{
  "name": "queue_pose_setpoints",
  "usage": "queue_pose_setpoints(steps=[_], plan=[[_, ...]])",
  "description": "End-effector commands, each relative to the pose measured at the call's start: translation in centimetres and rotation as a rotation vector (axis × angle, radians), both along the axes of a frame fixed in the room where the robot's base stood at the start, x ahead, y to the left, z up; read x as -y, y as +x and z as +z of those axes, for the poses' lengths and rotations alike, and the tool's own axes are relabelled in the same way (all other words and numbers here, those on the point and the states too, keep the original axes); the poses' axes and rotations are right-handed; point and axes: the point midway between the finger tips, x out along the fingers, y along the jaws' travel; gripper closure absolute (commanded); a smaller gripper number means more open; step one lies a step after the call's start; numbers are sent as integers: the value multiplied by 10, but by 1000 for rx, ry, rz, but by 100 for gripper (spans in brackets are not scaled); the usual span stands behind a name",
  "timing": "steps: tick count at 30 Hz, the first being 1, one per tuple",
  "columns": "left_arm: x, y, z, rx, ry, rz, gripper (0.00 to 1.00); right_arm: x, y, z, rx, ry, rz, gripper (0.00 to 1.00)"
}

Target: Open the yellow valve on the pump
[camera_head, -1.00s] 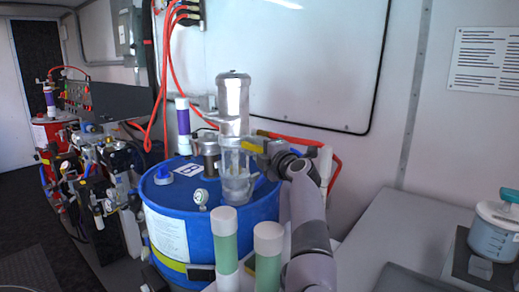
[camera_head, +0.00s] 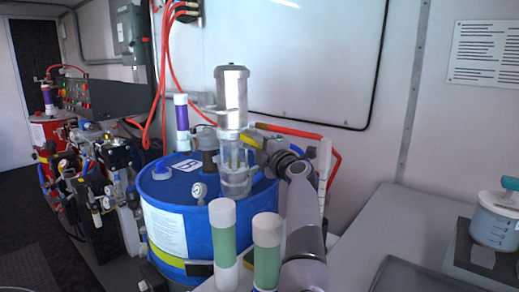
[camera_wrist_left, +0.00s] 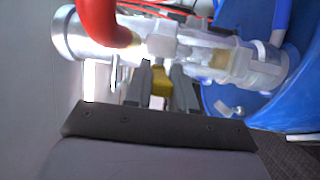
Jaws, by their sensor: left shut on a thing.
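The pump (camera_head: 231,98) is a silvery metal cylinder above a clear section, standing upright on the blue drum (camera_head: 176,230). Its yellow valve handle (camera_head: 250,140) sticks out on the pump's right side. My left gripper (camera_head: 262,149) reaches in from the lower right and is shut on the yellow valve handle. In the left wrist view, the yellow handle (camera_wrist_left: 159,80) sits between the two grey fingers (camera_wrist_left: 161,75), beside the clear pump body (camera_wrist_left: 215,55). The fingers hide part of the handle. My right gripper is not in view.
Two green tubes with white caps (camera_head: 222,235) stand in front of the drum, close to my arm. A red hose (camera_head: 305,132) runs behind the gripper, and a red pipe (camera_wrist_left: 103,22) crosses the wrist view. A grey counter (camera_head: 400,230) lies to the right.

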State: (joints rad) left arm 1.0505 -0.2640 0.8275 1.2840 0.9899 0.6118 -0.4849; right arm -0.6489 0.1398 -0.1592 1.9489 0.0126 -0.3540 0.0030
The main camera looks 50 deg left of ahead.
Motion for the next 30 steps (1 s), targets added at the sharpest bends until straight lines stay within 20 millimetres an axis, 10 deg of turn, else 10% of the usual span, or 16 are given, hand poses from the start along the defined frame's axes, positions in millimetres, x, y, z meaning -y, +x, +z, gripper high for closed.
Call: queue_pose_setpoints(steps=[7,8,9,30], plan=[[0,0,0,0,0,1,100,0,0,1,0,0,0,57],[0,0,0,0,0,1,66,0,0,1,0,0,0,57],[0,0,0,0,0,1,54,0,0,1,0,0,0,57],[4,2,-2,-1,-1,0,54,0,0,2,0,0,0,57]])
